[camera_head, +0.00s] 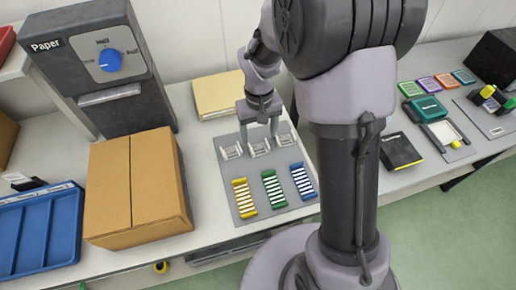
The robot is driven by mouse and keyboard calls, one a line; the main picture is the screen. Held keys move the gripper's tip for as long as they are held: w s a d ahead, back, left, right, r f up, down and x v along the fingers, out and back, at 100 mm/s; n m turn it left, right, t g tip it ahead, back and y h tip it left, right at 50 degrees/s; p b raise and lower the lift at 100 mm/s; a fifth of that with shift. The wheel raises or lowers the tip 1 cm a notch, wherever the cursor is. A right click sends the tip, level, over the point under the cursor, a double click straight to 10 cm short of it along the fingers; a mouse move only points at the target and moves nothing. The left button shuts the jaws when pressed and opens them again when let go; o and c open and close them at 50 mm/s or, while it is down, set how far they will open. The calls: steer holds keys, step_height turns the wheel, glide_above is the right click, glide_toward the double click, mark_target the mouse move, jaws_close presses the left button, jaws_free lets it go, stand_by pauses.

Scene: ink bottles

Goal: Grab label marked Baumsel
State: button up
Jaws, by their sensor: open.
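My gripper (260,134) points down with its fingers apart, over the far part of a grey board (225,178) on the bench. Three small white slotted holders stand in a row there: a left one (231,151), a middle one (259,147) and a right one (286,140). The fingers are close to the middle holder; I cannot tell whether they touch it. Nearer on the board lie a yellow striped rack (243,198), a green striped rack (273,188) and a blue striped rack (302,181). No writing reading Baumsel is legible, so I cannot tell which label it is.
A cardboard box (135,185) and a blue tray (38,235) stand to the left. A dark Paper dispenser (95,62) and a cream stack (218,94) stand behind. A black box (400,151) and several coloured pads are on the right bench. My arm hides the middle.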

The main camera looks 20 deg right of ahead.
mark_target(259, 149)
step_height(259, 149, down, 6)
steer(key=b, duration=0.3)
steer(key=shift+r, duration=0.15)
steer(key=c, duration=1.1)
